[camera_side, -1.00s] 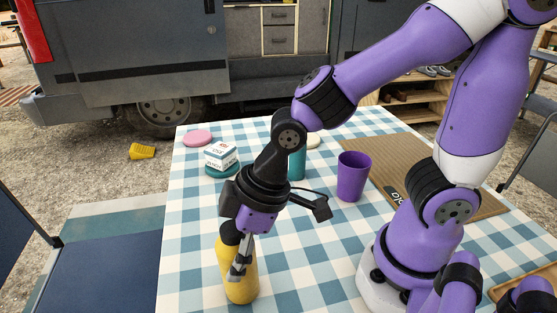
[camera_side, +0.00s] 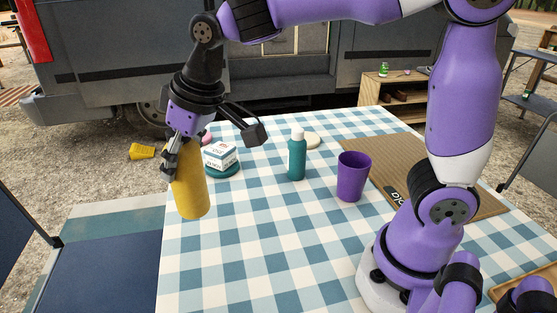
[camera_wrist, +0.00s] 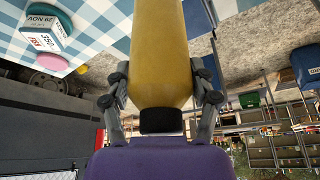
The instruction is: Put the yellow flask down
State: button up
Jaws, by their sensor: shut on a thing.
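The yellow flask (camera_side: 190,188) hangs in my gripper (camera_side: 170,158), slightly tilted, near the left edge of the checked table (camera_side: 250,250). In the side view its base appears raised above the cloth. My gripper is shut on the flask near its dark cap, which the fingers partly hide there. In the wrist view the flask (camera_wrist: 160,50) fills the middle, with a finger of my gripper (camera_wrist: 162,98) on each side and the black cap (camera_wrist: 161,121) towards the palm.
A teal bottle (camera_side: 297,158), a pale disc (camera_side: 313,141) and a purple cup (camera_side: 353,177) stand further right. A pink disc (camera_side: 207,137) is partly hidden. The front-left cloth is clear.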

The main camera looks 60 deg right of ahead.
jog(key=w+d+f, duration=0.5)
jog(key=d+f, duration=0.2)
jog(key=f, duration=0.2)
jog(key=shift+w+d+f, duration=0.15)
jog(key=shift+d+f, duration=0.15)
jog(key=shift+d, duration=0.05)
jog(key=shift+f, duration=0.2)
jog(key=o, duration=1.3)
jog(key=shift+r, duration=0.1)
